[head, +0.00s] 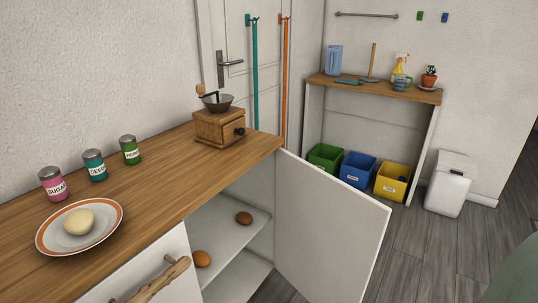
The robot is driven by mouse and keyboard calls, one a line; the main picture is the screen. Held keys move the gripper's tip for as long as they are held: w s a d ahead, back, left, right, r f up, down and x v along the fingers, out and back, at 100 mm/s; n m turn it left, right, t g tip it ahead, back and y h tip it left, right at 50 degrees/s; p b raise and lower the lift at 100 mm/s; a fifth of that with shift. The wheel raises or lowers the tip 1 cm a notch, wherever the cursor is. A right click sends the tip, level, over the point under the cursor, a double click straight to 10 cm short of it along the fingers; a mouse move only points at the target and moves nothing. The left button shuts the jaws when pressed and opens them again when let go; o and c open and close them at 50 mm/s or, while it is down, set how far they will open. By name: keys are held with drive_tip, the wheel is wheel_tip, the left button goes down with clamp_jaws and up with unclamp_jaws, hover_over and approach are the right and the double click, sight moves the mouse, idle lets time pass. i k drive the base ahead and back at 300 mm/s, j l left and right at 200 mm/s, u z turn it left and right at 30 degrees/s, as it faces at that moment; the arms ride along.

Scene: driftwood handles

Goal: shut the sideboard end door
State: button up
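The sideboard (165,200) has a wooden top and white body and runs from the lower left to the middle of the head view. Its white end door (330,228) stands wide open, swung out to the right from the far end of the sideboard. I see its plain inner face; its outer face and any handle there are hidden. The open compartment has a shelf (232,232) with a brown egg-like item (244,218) and an orange one (202,259) inside. My gripper is not in view.
A driftwood handle (155,283) sits on the neighbouring closed front (180,250). A coffee grinder (220,125), plate (105,222) and several jars stand on top. Coloured bins (357,171) and a white bin (451,185) stand behind the door. Grey floor (425,245) right of the door is clear.

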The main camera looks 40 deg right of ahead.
sight(330, 234)
drive_tip(key=l, duration=0.55)
drive_tip(key=k+l+u, duration=0.15)
drive_tip(key=l, duration=1.05)
drive_tip(key=l+u, duration=0.15)
drive_tip(key=l, duration=0.4)
drive_tip(key=k+l, duration=0.15)
drive_tip(key=l, duration=0.4)
drive_tip(key=k+l+u, duration=0.15)
drive_tip(key=l, duration=0.4)
drive_tip(key=k+l, duration=0.1)
drive_tip(key=l, duration=0.45)
drive_tip(key=k+l+u, duration=0.15)
drive_tip(key=l, duration=0.4)
drive_tip(key=k+l+z, duration=0.15)
drive_tip(key=l, duration=0.15)
drive_tip(key=k+l+z, duration=0.15)
drive_tip(key=l, duration=0.15)
drive_tip(key=l+z, duration=0.15)
drive_tip(key=l, duration=0.2)
drive_tip(key=k, duration=0.05)
